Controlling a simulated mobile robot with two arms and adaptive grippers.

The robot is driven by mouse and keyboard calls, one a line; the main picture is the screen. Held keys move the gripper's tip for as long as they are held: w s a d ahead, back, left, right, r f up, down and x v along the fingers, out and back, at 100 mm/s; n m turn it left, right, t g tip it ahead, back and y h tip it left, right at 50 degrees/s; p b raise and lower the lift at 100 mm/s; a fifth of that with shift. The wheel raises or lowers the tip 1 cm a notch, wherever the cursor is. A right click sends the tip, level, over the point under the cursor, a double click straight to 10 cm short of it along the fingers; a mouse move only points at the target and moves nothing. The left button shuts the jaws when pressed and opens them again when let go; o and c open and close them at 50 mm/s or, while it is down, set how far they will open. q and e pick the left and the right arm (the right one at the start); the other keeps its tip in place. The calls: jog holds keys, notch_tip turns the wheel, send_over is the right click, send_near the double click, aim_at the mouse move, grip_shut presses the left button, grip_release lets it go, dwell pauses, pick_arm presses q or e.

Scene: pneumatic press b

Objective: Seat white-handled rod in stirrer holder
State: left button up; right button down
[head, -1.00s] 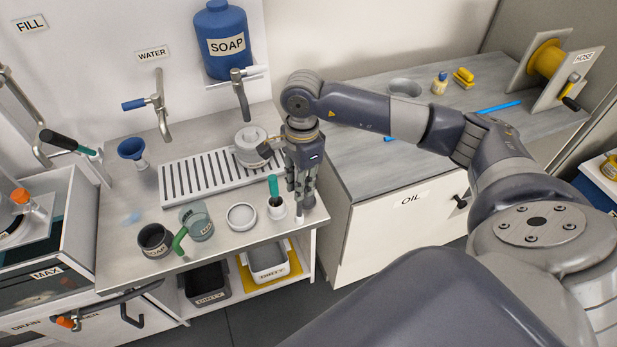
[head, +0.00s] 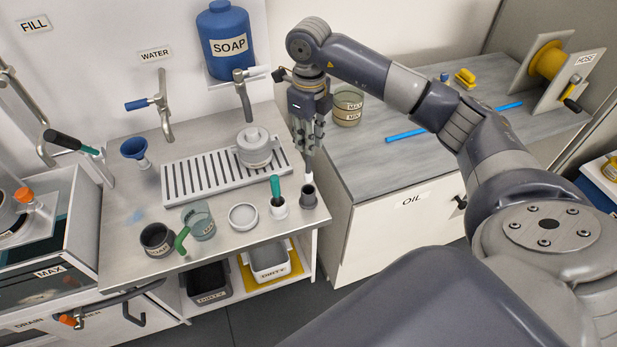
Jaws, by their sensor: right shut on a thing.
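My right gripper (head: 305,148) points down over the front right of the steel counter and is shut on the white-handled rod (head: 308,171). A short white length of the rod shows below the fingers; the fingers hide the rest. A small dark grey cup (head: 308,199), which looks like the stirrer holder, stands upright on the counter directly below. The rod's visible end is at or just above the cup's mouth; I cannot tell whether it is inside. My left gripper is not in view.
Left of the cup, a white holder (head: 278,211) holds a green-handled tool (head: 275,187). A round white dish (head: 243,217), a glass beaker (head: 201,225) and a dark soap cup (head: 156,240) stand further left. A lidded pot (head: 254,149) sits on the drain rack (head: 190,185).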

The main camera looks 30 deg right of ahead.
jog(key=p, duration=0.2)
send_over(309, 173)
jog(key=f, duration=0.4)
jog(key=shift+w+d+f, duration=0.15)
jog(key=shift+w+f, duration=0.05)
jog(key=shift+f, duration=0.15)
notch_tip(309, 173, down, 4)
jog(key=shift+f+p, duration=0.15)
jog(key=shift+p, duration=0.4)
jog(key=shift+f, duration=0.3)
jog(key=shift+f+b, duration=0.15)
jog(key=shift+b, duration=0.15)
jog(key=c, duration=1.5)
grip_release()
